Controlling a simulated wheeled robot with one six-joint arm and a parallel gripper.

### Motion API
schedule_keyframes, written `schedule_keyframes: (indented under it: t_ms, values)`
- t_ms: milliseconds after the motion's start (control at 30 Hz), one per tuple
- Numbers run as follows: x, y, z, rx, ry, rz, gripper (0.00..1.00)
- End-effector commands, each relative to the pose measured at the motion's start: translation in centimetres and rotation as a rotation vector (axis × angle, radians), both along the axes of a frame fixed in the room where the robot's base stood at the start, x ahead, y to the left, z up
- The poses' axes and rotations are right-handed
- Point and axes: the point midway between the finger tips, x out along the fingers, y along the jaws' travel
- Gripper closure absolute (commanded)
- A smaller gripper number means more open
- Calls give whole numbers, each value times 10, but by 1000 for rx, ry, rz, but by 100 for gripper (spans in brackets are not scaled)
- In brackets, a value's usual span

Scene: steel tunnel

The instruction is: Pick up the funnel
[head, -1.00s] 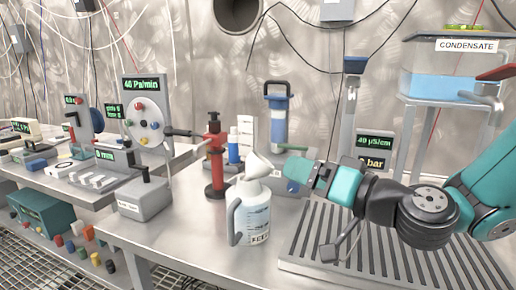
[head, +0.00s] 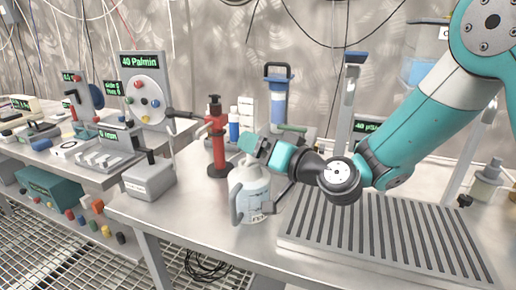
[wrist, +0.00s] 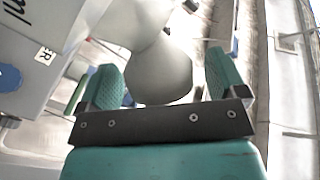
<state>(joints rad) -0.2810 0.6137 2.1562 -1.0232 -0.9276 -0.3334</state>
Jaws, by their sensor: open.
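The white funnel (head: 243,160) sits on top of the white jug (head: 252,185), which stands on the steel bench. In the head view my gripper (head: 257,147) reaches in from the right at the funnel's height and hides much of it. In the wrist view the pale, rounded funnel (wrist: 160,75) lies between my two teal fingers, with a gap on each side. My gripper is open. I cannot tell from these views how deep the funnel sits between the fingers.
A blue filter column (head: 278,100) stands behind. A slatted drain tray (head: 390,240) lies to the right, under my arm. The bench front edge is just before the jug.

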Motion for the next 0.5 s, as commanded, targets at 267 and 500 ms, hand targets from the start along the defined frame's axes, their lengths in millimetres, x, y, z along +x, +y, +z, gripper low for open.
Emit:
schedule_keyframes:
  t_ms: [267,500]
  values:
    - [0,0,0,0,0,0,60]
    - [0,0,0,0,0,0,62]
